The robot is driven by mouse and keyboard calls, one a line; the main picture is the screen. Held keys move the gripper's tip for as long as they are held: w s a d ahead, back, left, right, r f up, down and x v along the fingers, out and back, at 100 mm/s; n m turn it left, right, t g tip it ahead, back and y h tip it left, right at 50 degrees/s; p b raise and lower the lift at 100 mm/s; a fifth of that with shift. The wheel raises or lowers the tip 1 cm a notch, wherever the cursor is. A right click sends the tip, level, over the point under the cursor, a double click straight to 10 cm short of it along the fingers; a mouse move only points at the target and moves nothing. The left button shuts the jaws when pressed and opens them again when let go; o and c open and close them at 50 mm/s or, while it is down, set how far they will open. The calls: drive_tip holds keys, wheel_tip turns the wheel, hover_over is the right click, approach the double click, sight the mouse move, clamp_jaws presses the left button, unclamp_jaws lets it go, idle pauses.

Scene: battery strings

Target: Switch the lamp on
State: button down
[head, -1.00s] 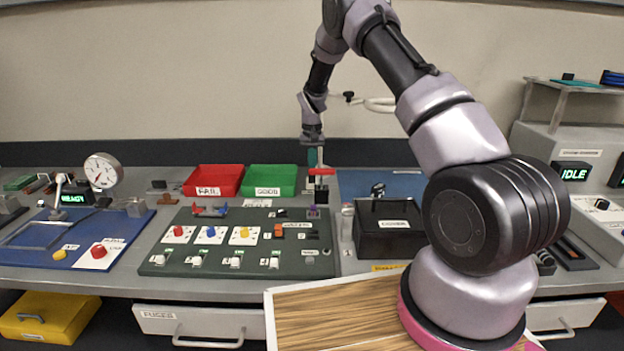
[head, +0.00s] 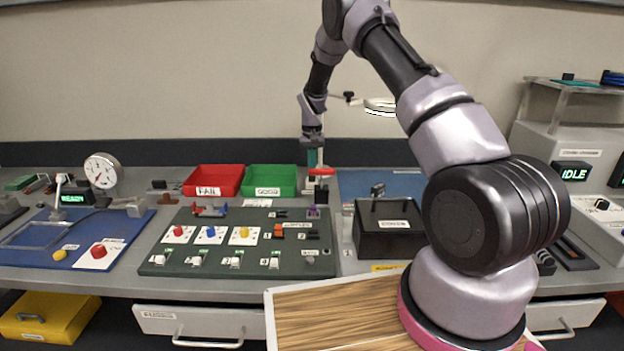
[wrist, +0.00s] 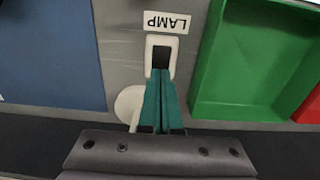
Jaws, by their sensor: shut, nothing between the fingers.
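The lamp's pale ring head (head: 381,106) shows at the back, partly behind my arm, and its underside is bright white. The lamp switch (wrist: 161,42) is a white frame with a dark opening, beside the label LAMP (wrist: 167,22) in the wrist view. My gripper (wrist: 160,75) is shut and empty, its teal fingertips at the near end of the switch opening. Whether they touch it I cannot tell. In the head view my gripper (head: 312,160) points down behind a red-topped item (head: 321,171), and the switch cannot be made out.
A green bin (head: 270,180) and a red bin (head: 214,180) stand left of my gripper. A black box (head: 388,229) stands front right, and a dark switch panel (head: 240,262) lies front left. A blue mat (wrist: 50,55) borders the switch's other side.

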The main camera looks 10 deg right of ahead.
wheel_tip(320, 180, up, 6)
drive_tip(key=shift+r, duration=0.2)
idle(0.4)
wheel_tip(320, 180, up, 15)
drive_tip(key=t, duration=0.2)
hover_over(312, 177)
drive_tip(key=s+d, duration=0.2)
drive_tip(key=s, duration=0.4)
drive_tip(key=s+d+r+m+t+y, duration=0.1)
drive_tip(key=s+d+r+y, duration=0.1)
drive_tip(key=s+r, duration=0.8)
drive_tip(key=s+d+r+t, duration=0.1)
drive_tip(key=s+r+t, duration=0.1)
drive_tip(key=s, duration=1)
drive_tip(key=s+d+r+m+t, duration=0.1)
drive_tip(key=s+r, duration=0.3)
drive_tip(key=s, duration=0.8)
drive_tip(key=shift+s+r+t, duration=0.25)
drive_tip(key=shift+s+t, duration=0.15)
drive_tip(key=shift+t, duration=0.2)
